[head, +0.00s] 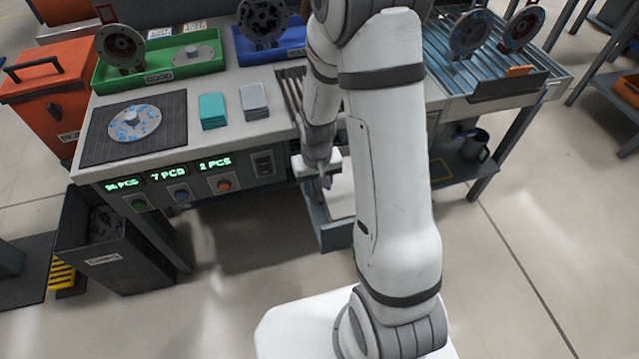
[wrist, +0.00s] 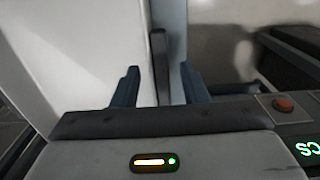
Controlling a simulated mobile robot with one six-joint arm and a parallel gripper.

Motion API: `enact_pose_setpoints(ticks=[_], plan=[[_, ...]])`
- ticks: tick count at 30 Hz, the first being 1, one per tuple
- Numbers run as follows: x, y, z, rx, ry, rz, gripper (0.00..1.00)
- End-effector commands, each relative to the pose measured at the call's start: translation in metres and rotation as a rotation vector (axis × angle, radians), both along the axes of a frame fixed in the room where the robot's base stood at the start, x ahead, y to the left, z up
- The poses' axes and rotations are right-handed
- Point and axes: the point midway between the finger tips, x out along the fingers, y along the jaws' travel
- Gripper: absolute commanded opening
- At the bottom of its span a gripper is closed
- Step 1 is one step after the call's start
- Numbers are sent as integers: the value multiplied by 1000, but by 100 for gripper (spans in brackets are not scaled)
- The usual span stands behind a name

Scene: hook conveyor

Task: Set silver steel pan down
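A pale, light-lined pan-like piece (head: 340,198) with a grey front is in the head view, beside the bench front and low down; I take it for the silver steel pan. A large pale panel (wrist: 85,45) fills the left of the wrist view. My gripper (head: 325,181) points down at this piece, partly hidden by my arm. In the wrist view my gripper's two fingers (wrist: 160,84) stand apart. A dark upright bar (wrist: 160,60), perhaps a handle, stands between them with a gap on each side. Whether the piece rests on the floor is hidden.
The bench (head: 228,87) carries a green tray (head: 158,68), a blue tray (head: 270,45) and a dark mat (head: 98,143). A dark bin (head: 117,245) stands at lower left. A roller table (head: 515,88) is at right, with a pot (head: 475,148) on its lower shelf. Floor at right is clear.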

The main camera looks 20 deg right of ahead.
Motion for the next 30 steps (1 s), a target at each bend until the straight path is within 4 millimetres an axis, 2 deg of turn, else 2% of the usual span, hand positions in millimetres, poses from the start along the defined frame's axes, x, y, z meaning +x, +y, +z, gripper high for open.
enact_pose_setpoints(ticks=[12,22,26,30], plan=[[1,1,86,0,-6,0,40],[-3,2,123,1,-10,1,40],[-18,1,150,3,-40,0,40],[-51,1,191,6,-90,0,40]])
